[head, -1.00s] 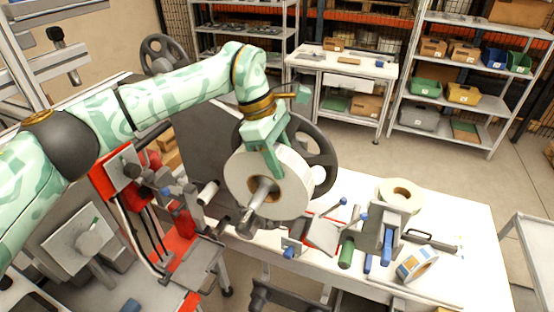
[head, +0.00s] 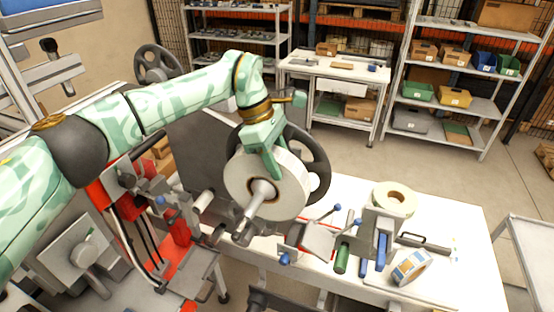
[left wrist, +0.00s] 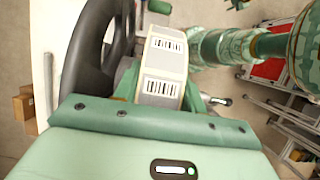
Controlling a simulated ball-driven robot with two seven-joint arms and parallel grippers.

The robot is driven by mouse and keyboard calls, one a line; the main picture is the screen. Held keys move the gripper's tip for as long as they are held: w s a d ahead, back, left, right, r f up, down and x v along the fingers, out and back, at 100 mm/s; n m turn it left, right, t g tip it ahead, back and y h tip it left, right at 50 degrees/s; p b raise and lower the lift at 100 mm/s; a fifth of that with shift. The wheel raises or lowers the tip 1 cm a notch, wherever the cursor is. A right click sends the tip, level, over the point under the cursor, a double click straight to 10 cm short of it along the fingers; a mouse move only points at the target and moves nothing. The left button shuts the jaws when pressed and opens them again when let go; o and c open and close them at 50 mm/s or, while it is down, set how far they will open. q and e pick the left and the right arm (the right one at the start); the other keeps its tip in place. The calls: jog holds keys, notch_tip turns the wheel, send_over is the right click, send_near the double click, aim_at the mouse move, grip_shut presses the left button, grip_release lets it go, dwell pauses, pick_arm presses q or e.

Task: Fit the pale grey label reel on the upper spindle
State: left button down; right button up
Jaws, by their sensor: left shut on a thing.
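The pale grey label reel (head: 290,186) is in my left gripper (head: 268,152), whose fingers reach down over its upper part in the head view. In the left wrist view the reel's rim (left wrist: 163,70) shows barcode labels, and the left gripper (left wrist: 160,92) is shut on it. A grey metal shaft (head: 250,213), seemingly the upper spindle, lines up with the reel's core and points toward the camera. I cannot tell how far the reel is around it. My right gripper is not in view.
A dark spoked wheel (head: 319,165) stands close behind the reel. Red and grey machine parts (head: 180,262) stand left. Shelves stand at the back.

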pick_arm(q)
jog(key=shift+r, duration=0.1)
jog(key=c, duration=0.8)
grip_release()
jog(key=shift+o, duration=0.3)
jog(key=shift+w+a+r, duration=0.1)
jog(key=shift+a+r, duration=0.05)
jog(key=shift+r, duration=0.1)
jog(key=b+v, duration=0.1)
jog(key=v, duration=0.7)
jog(key=shift+r, duration=0.25)
jog(key=s+v, duration=0.1)
jog(key=v, duration=0.6)
jog(key=shift+w+p, duration=0.3)
jog(key=shift+w, duration=0.1)
